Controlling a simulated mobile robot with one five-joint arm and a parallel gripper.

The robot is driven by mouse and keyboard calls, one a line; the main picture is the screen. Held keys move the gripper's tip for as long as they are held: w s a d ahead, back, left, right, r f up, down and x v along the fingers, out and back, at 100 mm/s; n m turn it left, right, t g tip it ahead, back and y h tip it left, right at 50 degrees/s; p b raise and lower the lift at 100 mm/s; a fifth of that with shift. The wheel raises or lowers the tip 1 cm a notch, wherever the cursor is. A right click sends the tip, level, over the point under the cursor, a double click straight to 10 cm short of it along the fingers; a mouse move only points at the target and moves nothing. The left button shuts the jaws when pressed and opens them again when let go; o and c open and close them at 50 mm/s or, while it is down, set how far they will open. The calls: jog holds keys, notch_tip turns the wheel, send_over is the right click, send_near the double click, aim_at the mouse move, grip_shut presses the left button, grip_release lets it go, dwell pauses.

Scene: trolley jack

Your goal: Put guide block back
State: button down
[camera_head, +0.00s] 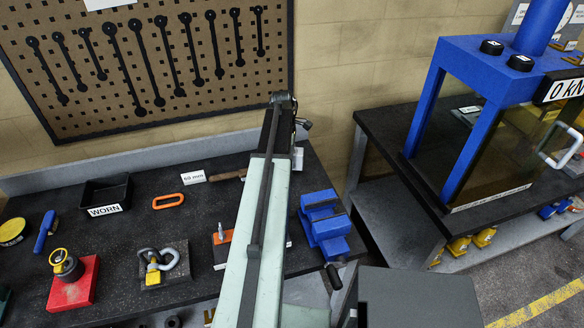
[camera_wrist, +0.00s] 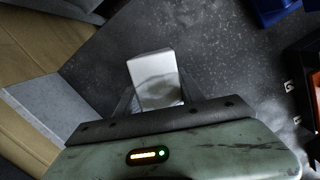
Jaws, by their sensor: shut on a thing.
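My gripper (camera_wrist: 156,97) is shut on a pale grey metal block, which I take to be the guide block (camera_wrist: 154,72). The block sticks out between the two fingers in the wrist view, over the dark bench top. In the head view my arm reaches over the bench towards the back wall and hides much of the gripper. Whether the block touches the bench, I cannot tell.
A blue vise (camera_head: 325,222) stands right of my arm. An orange block with an upright bolt (camera_head: 222,240), an orange ring (camera_head: 168,201), a shackle (camera_head: 158,264) and a black WORN tray (camera_head: 105,194) are to the left. A blue press (camera_head: 425,110) stands at right.

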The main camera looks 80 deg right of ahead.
notch_tip(320, 180, down, 4)
jog(key=b, duration=0.3)
jog(key=shift+r, duration=0.3)
jog(key=shift+f, duration=0.15)
jog(key=c, duration=0.7)
grip_release()
jog(key=r+p, duration=0.4)
jog(key=w+r+p, duration=0.1)
jog(key=r+p, duration=0.7)
jog(key=shift+w+a+r, duration=0.1)
jog(key=shift+w+r, duration=0.1)
jog(key=shift+w, duration=0.05)
jog(key=shift+f, duration=0.1)
